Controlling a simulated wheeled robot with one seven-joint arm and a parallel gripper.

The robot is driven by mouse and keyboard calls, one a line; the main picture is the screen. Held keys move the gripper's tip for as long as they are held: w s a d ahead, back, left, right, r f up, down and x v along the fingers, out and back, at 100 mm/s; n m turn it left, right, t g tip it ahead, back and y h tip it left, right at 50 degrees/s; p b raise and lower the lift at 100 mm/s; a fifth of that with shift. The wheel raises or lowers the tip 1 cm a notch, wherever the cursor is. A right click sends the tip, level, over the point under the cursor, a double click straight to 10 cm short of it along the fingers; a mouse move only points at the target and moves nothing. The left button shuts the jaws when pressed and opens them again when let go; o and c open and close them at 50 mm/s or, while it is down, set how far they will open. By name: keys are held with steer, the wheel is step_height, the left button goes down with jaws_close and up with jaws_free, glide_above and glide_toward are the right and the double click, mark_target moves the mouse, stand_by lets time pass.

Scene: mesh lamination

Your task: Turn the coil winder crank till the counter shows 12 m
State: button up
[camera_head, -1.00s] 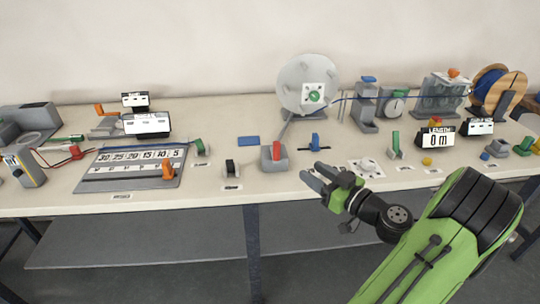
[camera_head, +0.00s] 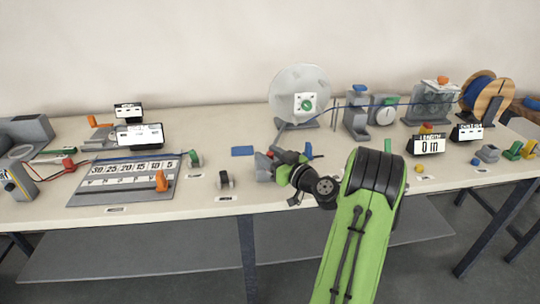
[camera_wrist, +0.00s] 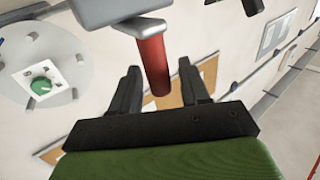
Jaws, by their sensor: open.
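The coil winder is a grey disc (camera_head: 300,78) with a green knob (camera_head: 307,105) on a white square plate; it also shows at the left of the wrist view (camera_wrist: 40,86). The counter (camera_head: 428,146) shows 0, with a small unit I cannot read surely. My gripper (camera_head: 273,157) is open at a grey block (camera_head: 263,166) in front of the winder. In the wrist view a red handle (camera_wrist: 153,65) on that block reaches between my open fingers; I cannot tell whether they touch it. My gripper partly hides the block and handle in the head view.
A blue cable runs from the disc past grey devices (camera_head: 356,122) to a blue spool (camera_head: 488,92) at the right. A blue pad (camera_head: 242,150) and a black-handled block (camera_head: 224,180) lie left of my gripper. A numbered board (camera_head: 100,191) is farther left.

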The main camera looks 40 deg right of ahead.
jaws_close()
